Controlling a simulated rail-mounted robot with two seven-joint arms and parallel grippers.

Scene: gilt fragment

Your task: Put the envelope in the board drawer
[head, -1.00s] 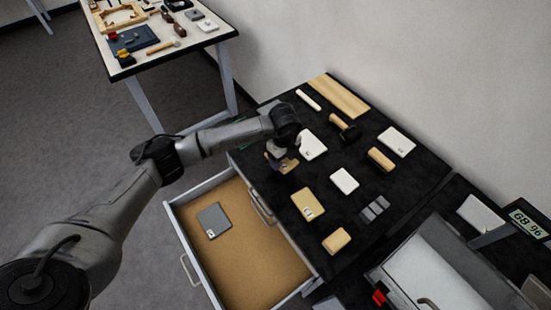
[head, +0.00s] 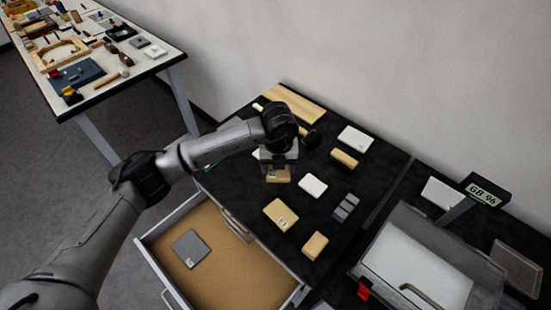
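The board drawer (head: 262,287) is pulled out at the front left of the black-topped bench, with a tan floor inside. A grey flat packet with a small label (head: 191,249) lies in it. My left gripper (head: 278,166) is over the back left part of the bench, pointing down. A tan flat piece (head: 278,175) shows right at its fingertips; I cannot tell if it is gripped. A tan labelled packet (head: 281,214) lies nearer the drawer. Which piece is the envelope is not clear. My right gripper is not in view.
On the bench (head: 350,245) lie a white card (head: 312,186), a tan block (head: 315,245), a grey segmented piece (head: 345,207) and a wooden board (head: 296,103). A lidded case (head: 425,265) and a display (head: 483,196) stand at right. The drawer floor is mostly clear.

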